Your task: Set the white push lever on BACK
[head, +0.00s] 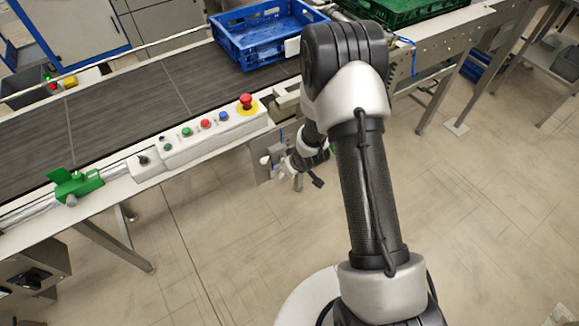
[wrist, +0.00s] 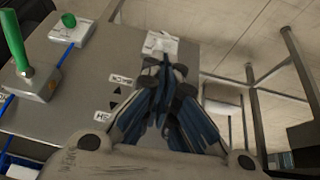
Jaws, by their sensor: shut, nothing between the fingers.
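The white push lever (wrist: 160,42) shows in the wrist view at the top middle, on a grey panel (wrist: 70,115). My gripper (wrist: 162,68) is shut and empty, with its fingertips right by the lever. I cannot tell whether they touch. The label BACK (wrist: 120,79) is printed on the panel beside the fingers, with arrows and a second, partly hidden label below it. The fingers hide part of the lever's base and track, so its exact setting is unclear. In the head view my gripper (head: 288,168) is small beside the conveyor's near side, partly hidden by my arm.
A green-handled lever (wrist: 38,65) and a green knob (wrist: 68,20) stand on the same panel. The conveyor (head: 120,95) carries a blue crate (head: 262,50). A button box (head: 215,130) with a red emergency stop runs along its edge. Open floor lies at right.

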